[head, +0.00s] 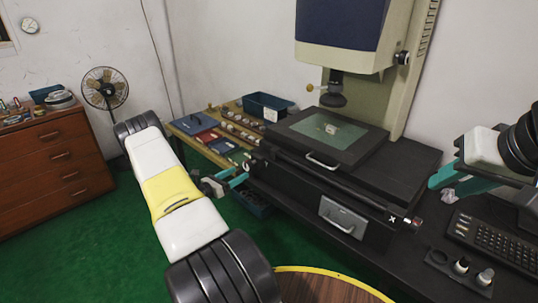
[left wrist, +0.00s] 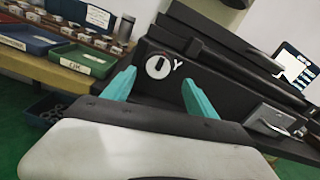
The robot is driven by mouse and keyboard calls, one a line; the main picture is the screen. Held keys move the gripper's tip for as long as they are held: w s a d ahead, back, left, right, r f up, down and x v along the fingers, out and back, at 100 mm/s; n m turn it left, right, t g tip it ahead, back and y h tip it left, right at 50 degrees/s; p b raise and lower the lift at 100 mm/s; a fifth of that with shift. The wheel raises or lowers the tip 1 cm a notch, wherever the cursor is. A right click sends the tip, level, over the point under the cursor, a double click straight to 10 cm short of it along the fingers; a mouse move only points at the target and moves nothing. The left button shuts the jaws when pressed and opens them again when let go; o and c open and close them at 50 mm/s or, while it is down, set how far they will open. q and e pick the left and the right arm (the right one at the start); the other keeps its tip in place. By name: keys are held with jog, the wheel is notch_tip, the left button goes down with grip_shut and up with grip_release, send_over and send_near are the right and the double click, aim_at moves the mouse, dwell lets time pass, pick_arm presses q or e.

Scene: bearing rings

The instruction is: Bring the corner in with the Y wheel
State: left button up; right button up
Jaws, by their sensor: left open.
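The Y wheel (left wrist: 158,66) is a pale round knob with a dark slot, marked with a white Y, on the black side of the measuring machine's stage base. My left gripper (left wrist: 157,84) is open, its teal fingers either side of the wheel in the picture, with no clear contact. In the head view my left gripper (head: 238,174) is at the left end of the base. The glass stage (head: 310,130) carries a small pale part (head: 331,129) beneath the lens (head: 333,97). My right gripper (head: 446,173) is at the right; its opening is unclear.
An X label (head: 392,219) marks the base's front right. A side table (head: 180,128) with blue trays and several small parts stands left of the machine. A keyboard (head: 495,237) and small bottles (head: 485,277) occupy the right bench. A round wooden top (head: 318,290) is in front.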

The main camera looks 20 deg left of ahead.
aim_at(245, 168)
pick_arm(q)
jog(key=shift+w+a, duration=0.15)
jog(key=shift+w, duration=0.15)
jog(key=x, duration=0.7)
jog(key=shift+w, duration=0.1)
jog(key=c, duration=1.4)
jog(key=shift+m, duration=1.7)
jog(key=o, duration=1.4)
